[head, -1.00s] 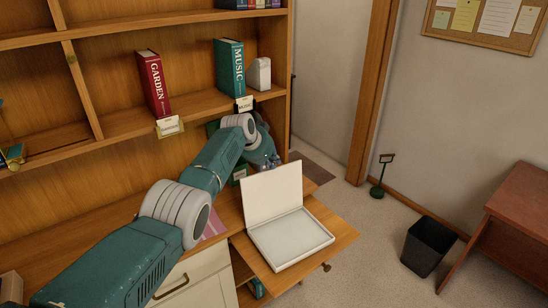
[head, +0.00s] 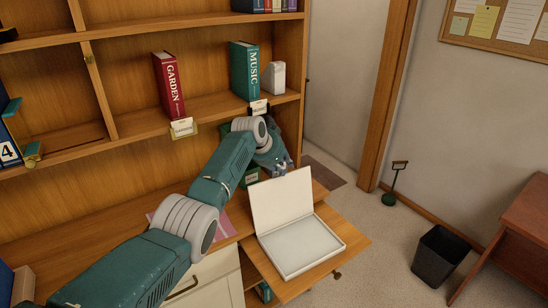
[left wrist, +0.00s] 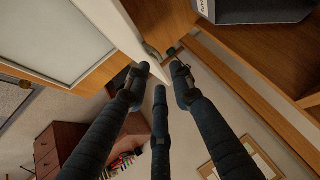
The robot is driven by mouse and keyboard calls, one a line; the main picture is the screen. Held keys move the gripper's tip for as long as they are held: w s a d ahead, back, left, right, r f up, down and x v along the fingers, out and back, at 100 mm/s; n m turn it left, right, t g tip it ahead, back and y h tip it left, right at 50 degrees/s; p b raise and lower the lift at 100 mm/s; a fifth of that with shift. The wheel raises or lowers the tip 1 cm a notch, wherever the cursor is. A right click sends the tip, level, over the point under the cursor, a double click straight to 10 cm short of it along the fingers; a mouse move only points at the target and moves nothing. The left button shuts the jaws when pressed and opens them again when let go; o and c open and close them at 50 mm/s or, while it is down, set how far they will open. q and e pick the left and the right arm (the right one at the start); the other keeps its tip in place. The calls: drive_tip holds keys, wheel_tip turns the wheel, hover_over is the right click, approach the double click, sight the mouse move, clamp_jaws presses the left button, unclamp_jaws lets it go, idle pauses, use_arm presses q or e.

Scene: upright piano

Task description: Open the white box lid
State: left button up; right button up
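The white box (head: 298,250) rests on a pulled-out wooden board. Its lid (head: 282,198) stands up steeply at the back edge, so the box is open and its pale inside shows empty. My left gripper (head: 284,163) is at the lid's top edge, partly hidden behind it. In the left wrist view, the gripper's dark fingers (left wrist: 160,73) are spread apart. The lid's white edge (left wrist: 118,28) runs close to the left fingertip; I cannot tell whether they touch. My right gripper is in neither view.
The pulled-out board (head: 350,240) has little bare room around the box. Behind my left arm is a bookshelf with a red GARDEN book (head: 169,85) and a teal MUSIC book (head: 244,70). A black bin (head: 438,255) and a reddish desk (head: 520,235) stand at right.

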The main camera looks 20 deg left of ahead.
use_arm(q)
drive_tip(key=v, duration=1)
drive_tip(key=shift+s, duration=0.25)
